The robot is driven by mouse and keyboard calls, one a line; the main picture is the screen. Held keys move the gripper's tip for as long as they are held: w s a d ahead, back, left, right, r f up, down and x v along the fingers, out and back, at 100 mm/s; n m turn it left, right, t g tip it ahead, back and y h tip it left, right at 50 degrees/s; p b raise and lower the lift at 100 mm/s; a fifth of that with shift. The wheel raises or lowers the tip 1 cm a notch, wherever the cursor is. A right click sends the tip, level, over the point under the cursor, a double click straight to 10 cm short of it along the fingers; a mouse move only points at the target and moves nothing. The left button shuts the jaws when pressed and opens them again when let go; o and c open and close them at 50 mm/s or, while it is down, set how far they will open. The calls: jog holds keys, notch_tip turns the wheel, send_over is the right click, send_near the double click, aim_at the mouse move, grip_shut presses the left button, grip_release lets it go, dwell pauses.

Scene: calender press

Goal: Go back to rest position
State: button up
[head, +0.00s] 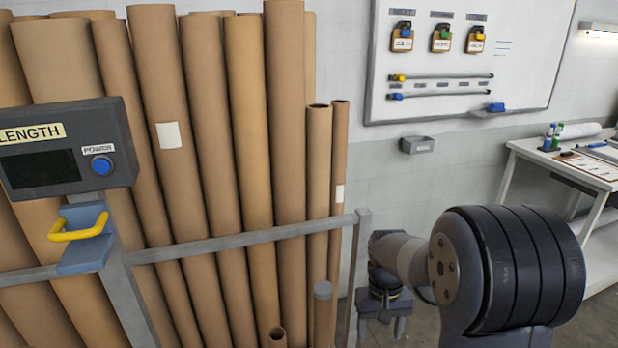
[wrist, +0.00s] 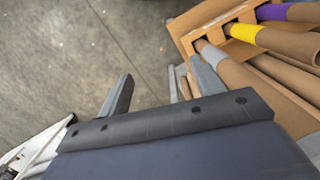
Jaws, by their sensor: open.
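My gripper (head: 382,328) hangs fingers down in the lower middle of the head view, right of the rail post and partly behind my own arm. In the wrist view my gripper (wrist: 162,86) shows two grey fingers set wide apart. It is open, with bare floor between the fingers and nothing held. It does not appear to touch anything.
Tall brown cardboard tubes (head: 204,130) stand behind a grey rail (head: 245,240) on the left. A LENGTH box (head: 65,150) has a yellow handle (head: 78,232) below it. A whiteboard (head: 450,60) hangs behind; a white table (head: 520,145) stands right. The floor (wrist: 70,60) is clear.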

notch_tip(320, 180, down, 7)
jog(key=w+b, duration=0.1)
jog(key=b, duration=0.5)
jog(key=shift+f, duration=0.15)
